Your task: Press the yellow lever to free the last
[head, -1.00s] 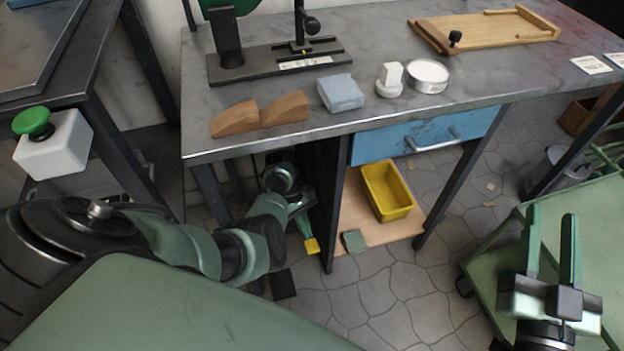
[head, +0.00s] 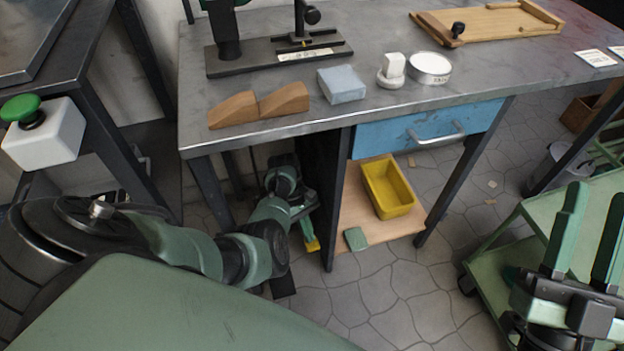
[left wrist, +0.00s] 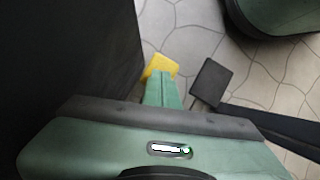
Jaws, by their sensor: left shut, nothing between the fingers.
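The yellow lever (head: 313,245) shows as a small yellow pad low under the grey workbench, beside its dark leg panel. In the left wrist view the yellow pad (left wrist: 160,65) lies just beyond my fingertips, partly covered by them. My left gripper (head: 309,236) reaches down under the bench; its green fingers are shut and empty. They also show in the left wrist view (left wrist: 163,77), at or very near the pad; I cannot tell whether they touch it. My right gripper (head: 594,200) is at the far right, its fingers apart and empty. I cannot make out the last.
A yellow bin (head: 388,188) sits on the lower shelf. A black plate (left wrist: 211,82) lies right of my fingers. A green cart (head: 500,256) stands at right.

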